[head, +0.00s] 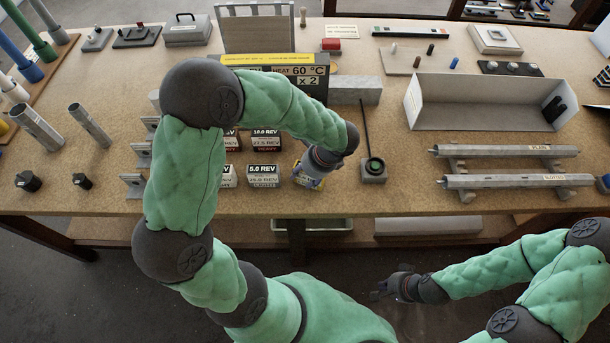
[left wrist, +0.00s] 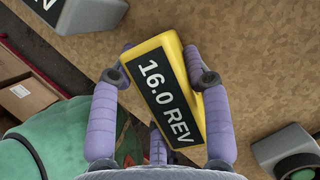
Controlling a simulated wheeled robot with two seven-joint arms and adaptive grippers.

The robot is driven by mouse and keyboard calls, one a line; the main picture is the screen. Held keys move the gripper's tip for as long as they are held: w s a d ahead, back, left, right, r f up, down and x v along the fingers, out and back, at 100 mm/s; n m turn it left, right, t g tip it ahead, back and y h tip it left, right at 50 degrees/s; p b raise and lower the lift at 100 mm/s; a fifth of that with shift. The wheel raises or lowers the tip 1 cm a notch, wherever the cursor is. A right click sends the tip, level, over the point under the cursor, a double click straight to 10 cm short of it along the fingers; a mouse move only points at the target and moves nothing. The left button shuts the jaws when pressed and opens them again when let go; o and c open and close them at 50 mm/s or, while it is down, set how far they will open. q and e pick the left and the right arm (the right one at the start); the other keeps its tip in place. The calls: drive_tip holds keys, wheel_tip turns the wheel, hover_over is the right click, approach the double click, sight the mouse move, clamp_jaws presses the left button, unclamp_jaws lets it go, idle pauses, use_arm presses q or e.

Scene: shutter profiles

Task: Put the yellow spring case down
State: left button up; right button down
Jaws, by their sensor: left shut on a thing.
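In the head view only a little of the yellow case (head: 308,183) shows under my left gripper (head: 312,171), near the table's front edge. Whether it touches the table is unclear. My right gripper (head: 384,291) is in front of the table and low, away from the case; its fingers are too small and dark to read.
Labelled spring cases stand left of my left gripper, among them the 5.0 REV case (head: 262,176). A grey base with a green button and upright rod (head: 374,171) stands close to its right. Long profiles (head: 515,181) lie on supports farther right. Bare tabletop (head: 405,192) lies between.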

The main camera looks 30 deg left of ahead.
use_arm(q)
drive_tip(key=shift+r, duration=0.15)
drive_tip(key=shift+f, duration=0.25)
drive_tip(key=o, duration=1.3)
drive_tip(key=shift+o, duration=0.2)
drive_tip(key=shift+d+r, duration=0.1)
drive_tip(key=shift+r, duration=0.45)
drive_tip(key=p+v, duration=0.3)
drive_tip(key=v, duration=0.8)
drive_tip(key=shift+r+p, duration=0.2)
drive_tip(key=shift+p, duration=0.15)
